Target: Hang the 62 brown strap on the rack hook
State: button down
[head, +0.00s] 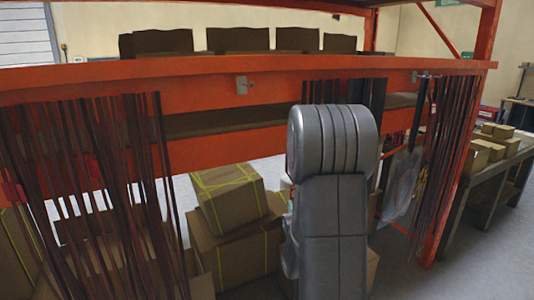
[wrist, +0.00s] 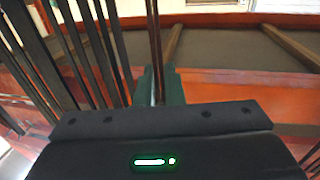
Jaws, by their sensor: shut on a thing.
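In the wrist view my gripper (wrist: 159,88) has its green fingers shut on a thin brown strap (wrist: 154,38), which runs up from between them toward the top edge. In the head view my grey arm covers the gripper and the held strap. A rack hook (head: 243,86) sits on the orange beam, left of my arm, with nothing seen hanging on it. Another hook (head: 416,76) shows on the beam to the right. Labels on the straps cannot be read.
Brown straps (head: 95,160) hang in a dense row at left, and more (head: 452,125) at the right post. Dark straps (head: 345,92) hang behind my arm; dark strips (wrist: 90,50) are close left of the gripper in the wrist view. Cardboard boxes (head: 238,255) stand below the rack.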

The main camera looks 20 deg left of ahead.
jog(key=s+a+r+n+g+y+p, duration=0.1)
jog(key=s+a+r+y, duration=0.15)
jog(key=s+r, duration=0.45)
jog(key=s+a+r+n+g+y+p, duration=0.1)
jog(key=s+a+r+n+g+p, duration=0.15)
jog(key=r, duration=0.95)
jog(key=f+b+x, duration=0.2)
jog(key=x, duration=0.8)
jog(key=shift+w+f+m+t, duration=0.3)
jog(key=shift+w+m+t, duration=0.05)
jog(key=shift+m, duration=0.1)
jog(key=shift+a, duration=0.1)
jog(key=c, duration=1.5)
grip_release()
jog(key=shift+o, duration=0.2)
jog(key=shift+b, duration=0.3)
jog(key=b+v, duration=0.2)
jog(key=v, duration=1.1)
jog(key=shift+s+d, duration=0.25)
jog(key=shift+s, duration=0.15)
